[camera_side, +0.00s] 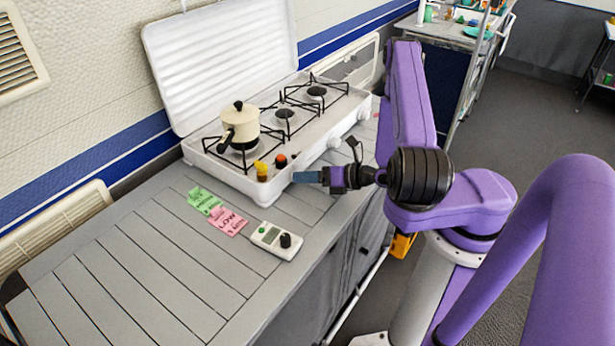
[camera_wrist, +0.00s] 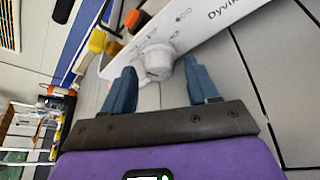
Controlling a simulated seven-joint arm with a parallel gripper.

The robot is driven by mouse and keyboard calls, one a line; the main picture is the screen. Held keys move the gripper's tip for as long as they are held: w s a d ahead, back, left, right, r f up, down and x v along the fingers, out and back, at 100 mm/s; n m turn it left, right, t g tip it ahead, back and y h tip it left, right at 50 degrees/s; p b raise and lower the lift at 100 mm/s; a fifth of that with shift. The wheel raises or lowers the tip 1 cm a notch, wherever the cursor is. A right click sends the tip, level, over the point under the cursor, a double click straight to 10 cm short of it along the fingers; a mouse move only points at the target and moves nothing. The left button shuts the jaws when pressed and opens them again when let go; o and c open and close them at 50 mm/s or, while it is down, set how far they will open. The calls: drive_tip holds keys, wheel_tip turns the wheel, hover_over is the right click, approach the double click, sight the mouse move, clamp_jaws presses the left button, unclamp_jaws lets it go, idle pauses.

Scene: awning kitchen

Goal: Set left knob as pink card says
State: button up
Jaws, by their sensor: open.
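The white stove (camera_side: 241,184) stands on the grey counter with its lid up. Its white left knob (camera_wrist: 157,60) is on the front panel in the wrist view; the gripper hides it in the side view. My gripper (camera_side: 297,177) is open at the left part of the stove front. In the wrist view its two blue fingers (camera_wrist: 159,70) stand on either side of the knob, apart from it as far as I can tell. The pink card (camera_side: 228,222) lies on the counter; its top word seems to be "LOW", the rest is too small to read.
A green card (camera_side: 205,201) lies beside the pink one. A white timer-like device (camera_side: 276,240) with a black knob is near the counter's front edge. A cream pot (camera_side: 240,123) sits on a burner. Yellow (camera_side: 262,171) and red-topped (camera_side: 281,161) small items stand at the stove's near corner.

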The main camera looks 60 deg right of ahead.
drive_tip(key=shift+w+a, duration=0.1)
drive_tip(key=shift+w, duration=0.2)
drive_tip(key=c, duration=1)
drive_tip(key=shift+c, duration=0.2)
drive_tip(key=n+h, duration=0.2)
drive_tip(key=n, duration=0.1)
drive_tip(key=shift+a+g, duration=0.15)
drive_tip(key=shift+g, duration=0.15)
drive_tip(key=shift+a+n+h, duration=0.1)
drive_tip(key=shift+n+h, duration=0.8)
drive_tip(key=shift+n, duration=0.1)
